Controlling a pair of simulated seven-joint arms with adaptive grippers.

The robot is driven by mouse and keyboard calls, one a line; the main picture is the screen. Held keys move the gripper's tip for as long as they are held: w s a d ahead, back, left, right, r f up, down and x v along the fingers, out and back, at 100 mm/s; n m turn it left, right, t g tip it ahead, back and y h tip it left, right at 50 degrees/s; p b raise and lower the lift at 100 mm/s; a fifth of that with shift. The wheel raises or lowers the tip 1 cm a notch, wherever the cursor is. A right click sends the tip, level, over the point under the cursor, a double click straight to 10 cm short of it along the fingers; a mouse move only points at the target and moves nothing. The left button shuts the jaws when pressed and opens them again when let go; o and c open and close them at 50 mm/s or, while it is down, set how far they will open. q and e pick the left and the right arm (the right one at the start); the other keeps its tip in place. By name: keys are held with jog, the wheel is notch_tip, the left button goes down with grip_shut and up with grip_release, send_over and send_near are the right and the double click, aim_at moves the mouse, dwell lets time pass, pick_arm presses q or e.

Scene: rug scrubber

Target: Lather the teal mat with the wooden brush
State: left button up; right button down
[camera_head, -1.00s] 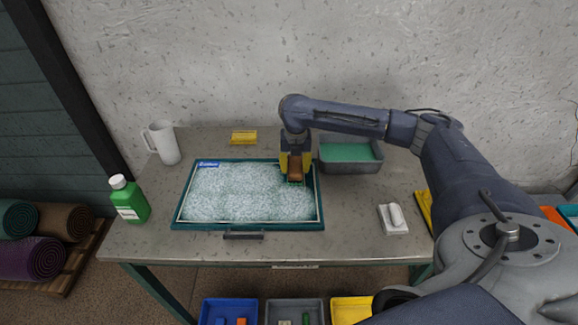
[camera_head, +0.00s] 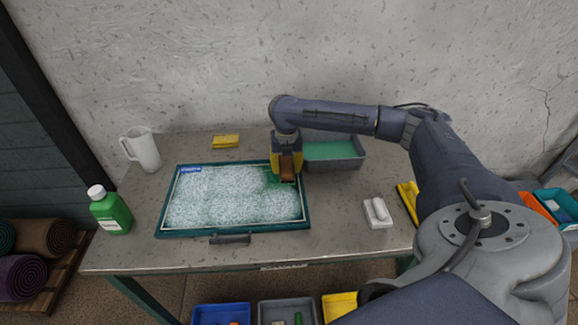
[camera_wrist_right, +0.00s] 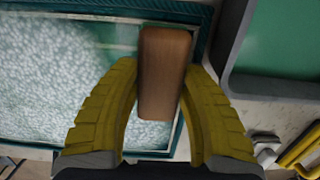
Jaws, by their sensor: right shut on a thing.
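The teal mat (camera_head: 232,231) lies in a teal-rimmed tray shape on the table, mostly covered in white foam (camera_head: 215,195). A clear green patch shows at its far right corner. My right gripper (camera_head: 287,172) is at that corner and is shut on the wooden brush (camera_head: 287,168). In the right wrist view, the brush's brown wooden back (camera_wrist_right: 165,75) stands between the yellow fingers (camera_wrist_right: 160,120), over the mat's edge. The brush's bristles are hidden below it. My left gripper is not in view.
A grey tub of green liquid (camera_head: 335,153) stands right of the mat. A white jug (camera_head: 142,150), yellow sponge (camera_head: 226,141) and green bottle (camera_head: 110,212) stand left and behind. A white dish (camera_head: 377,213) sits at the right. Coloured bins (camera_head: 221,313) are below the table.

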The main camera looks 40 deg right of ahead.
jog(key=shift+w+a+r, duration=0.1)
jog(key=shift+w+a, duration=0.5)
jog(key=shift+a, duration=0.35)
jog(key=shift+w+a+f, duration=0.1)
jog(key=shift+w+a, duration=0.55)
jog(key=shift+a, duration=0.35)
jog(key=shift+w+a+r, duration=0.1)
jog(key=shift+w+a, duration=0.5)
jog(key=shift+a, duration=0.35)
jog(key=shift+s+d+f, duration=0.15)
jog(key=shift+s+d, duration=0.5)
jog(key=shift+d, duration=0.35)
jog(key=shift+s+d+f, duration=0.1)
jog(key=shift+s+d, duration=0.55)
jog(key=shift+d, duration=0.35)
jog(key=shift+s+d, duration=0.55)
jog(key=shift+d, duration=0.2)
jog(key=shift+s+d, duration=0.5)
jog(key=shift+d, duration=0.25)
jog(key=shift+r, duration=0.1)
jog(key=shift+r, duration=0.1)
jog(key=shift+r, duration=2.2)
jog(key=shift+a, duration=0.15)
